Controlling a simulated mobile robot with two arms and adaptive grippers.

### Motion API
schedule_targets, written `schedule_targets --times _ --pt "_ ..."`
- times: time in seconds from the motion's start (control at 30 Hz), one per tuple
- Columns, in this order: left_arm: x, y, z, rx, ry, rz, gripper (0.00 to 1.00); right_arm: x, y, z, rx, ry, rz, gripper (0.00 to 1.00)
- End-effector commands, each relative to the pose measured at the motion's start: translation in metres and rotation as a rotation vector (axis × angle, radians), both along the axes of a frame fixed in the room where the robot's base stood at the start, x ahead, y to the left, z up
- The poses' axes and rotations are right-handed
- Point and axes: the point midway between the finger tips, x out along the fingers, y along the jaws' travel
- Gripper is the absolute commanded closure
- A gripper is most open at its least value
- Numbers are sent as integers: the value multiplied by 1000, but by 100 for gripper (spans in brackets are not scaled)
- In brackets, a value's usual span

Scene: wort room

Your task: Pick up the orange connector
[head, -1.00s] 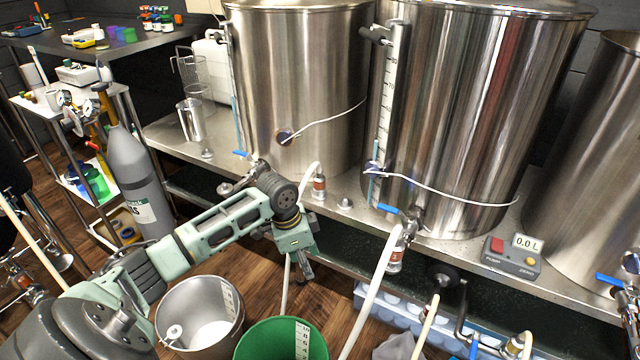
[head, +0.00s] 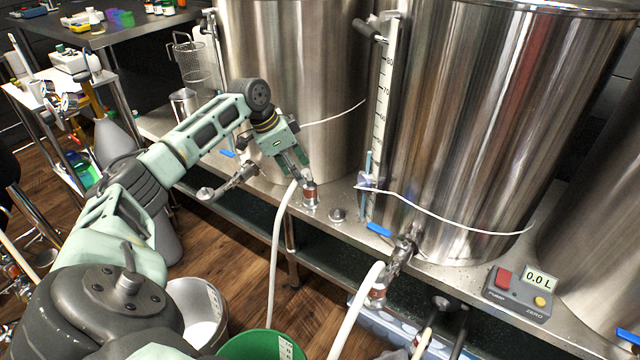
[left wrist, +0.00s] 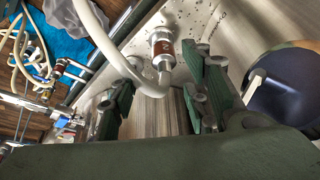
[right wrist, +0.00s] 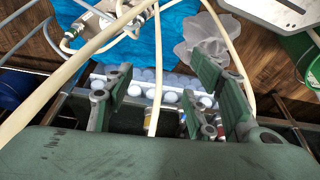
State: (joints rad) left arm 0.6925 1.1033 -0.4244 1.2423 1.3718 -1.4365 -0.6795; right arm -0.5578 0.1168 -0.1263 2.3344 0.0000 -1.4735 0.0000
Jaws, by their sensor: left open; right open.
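The orange connector (head: 310,193), a metal fitting with an orange-red band, stands on the steel bench between the two kettles, with a white hose joined to it. My left gripper (head: 298,172) is open just above and left of it. In the left wrist view the connector (left wrist: 162,47) shows beyond the open fingers of my left gripper (left wrist: 163,90), with the hose's bend in front of it; I cannot tell whether they touch. My right gripper (right wrist: 160,105) is open, with nothing held, above a white hose and a blue cloth; it is not clear in the head view.
Large steel kettles (head: 500,120) stand along the bench. A similar banded fitting (head: 378,290) hangs at the middle kettle's valve. A pump box (head: 520,292) sits at right. A green bucket (head: 262,346) and a steel bucket (head: 200,305) stand on the floor below.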

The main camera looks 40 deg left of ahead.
Motion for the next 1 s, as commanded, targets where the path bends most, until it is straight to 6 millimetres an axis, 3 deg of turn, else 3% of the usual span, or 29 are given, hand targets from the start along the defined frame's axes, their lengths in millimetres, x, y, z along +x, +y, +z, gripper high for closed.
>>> schedule_targets --times 0.47,0.7,0.93,1.0 --pt "15 -10 -39 -2 0 -2 57 -10 -2 31 1 -19 -2 49" --pt "27 -17 -70 0 0 1 57 -10 -2 20 0 -16 -2 49" --pt "28 -17 -71 1 0 0 57 -10 -2 21 0 -16 -2 49" --pt "28 -17 -70 1 0 0 62 -10 -2 21 0 -16 -2 49"
